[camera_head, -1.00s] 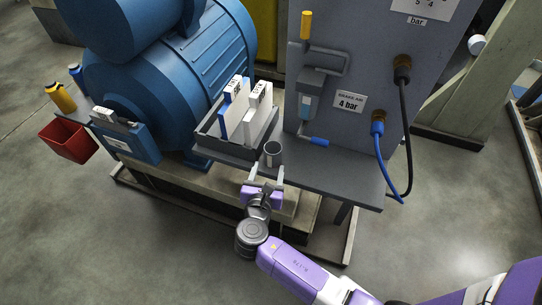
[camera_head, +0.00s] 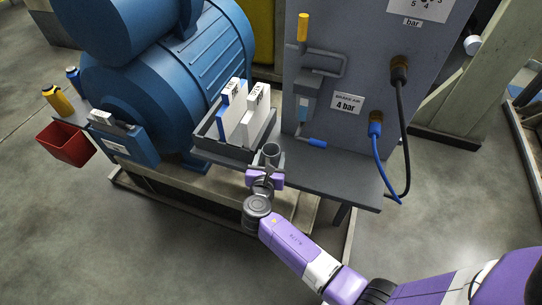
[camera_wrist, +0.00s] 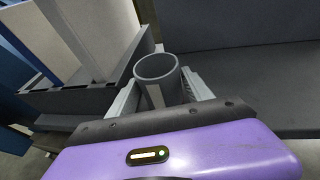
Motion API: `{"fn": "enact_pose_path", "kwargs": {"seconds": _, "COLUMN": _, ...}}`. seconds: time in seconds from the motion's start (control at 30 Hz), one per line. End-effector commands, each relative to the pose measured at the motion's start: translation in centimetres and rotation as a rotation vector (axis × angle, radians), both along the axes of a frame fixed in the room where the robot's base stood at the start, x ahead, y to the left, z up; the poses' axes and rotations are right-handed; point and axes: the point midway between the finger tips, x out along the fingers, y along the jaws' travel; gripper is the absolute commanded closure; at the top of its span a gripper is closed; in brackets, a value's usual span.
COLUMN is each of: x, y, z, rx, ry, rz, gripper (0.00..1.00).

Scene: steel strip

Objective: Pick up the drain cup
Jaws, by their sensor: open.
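The drain cup (camera_head: 271,150) is a small grey open-topped cylinder standing upright near the front edge of the grey shelf. It also shows in the wrist view (camera_wrist: 157,68), with its dark hollow top facing up. My gripper (camera_head: 268,160) is at the cup from the front. In the wrist view my gripper (camera_wrist: 160,92) is open, with one pale finger on each side of the cup. A lighter strip shows on the cup's near side. I cannot tell whether either finger touches the cup. The cup's base is partly hidden by the gripper body.
A dark tray (camera_head: 205,140) holding white and blue upright panels stands left of the cup, close to the left finger. A grey cabinet (camera_head: 345,90) rises behind the shelf (camera_head: 345,185). A blue cylinder (camera_head: 313,142) and hoses are to the right. The shelf right of the cup is clear.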

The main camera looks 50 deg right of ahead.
Motion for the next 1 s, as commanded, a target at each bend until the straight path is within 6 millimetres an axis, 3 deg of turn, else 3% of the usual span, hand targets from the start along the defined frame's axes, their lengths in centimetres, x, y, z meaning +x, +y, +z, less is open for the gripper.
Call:
{"fn": "enact_pose_path", "kwargs": {"seconds": 0.03, "x": 0.0, "y": 0.0, "z": 0.0, "rx": 0.0, "ry": 0.0, "rz": 0.0, "gripper": 0.41}}
{"fn": "enact_pose_path", "kwargs": {"seconds": 0.2, "x": 0.0, "y": 0.0, "z": 0.0, "rx": 0.0, "ry": 0.0, "rz": 0.0, "gripper": 0.74}}
{"fn": "enact_pose_path", "kwargs": {"seconds": 0.3, "x": 0.0, "y": 0.0, "z": 0.0, "rx": 0.0, "ry": 0.0, "rz": 0.001, "gripper": 0.89}}
{"fn": "enact_pose_path", "kwargs": {"seconds": 0.67, "x": 0.0, "y": 0.1, "z": 0.7, "rx": 0.0, "ry": -0.002, "rz": 0.0, "gripper": 0.89}}
{"fn": "enact_pose_path", "kwargs": {"seconds": 0.87, "x": 0.0, "y": 0.1, "z": 3.2, "rx": 0.0, "ry": -0.004, "rz": 0.0, "gripper": 0.89}}
{"fn": "enact_pose_path", "kwargs": {"seconds": 1.0, "x": 0.0, "y": 0.1, "z": 6.2, "rx": 0.002, "ry": -0.006, "rz": 0.0, "gripper": 0.89}}
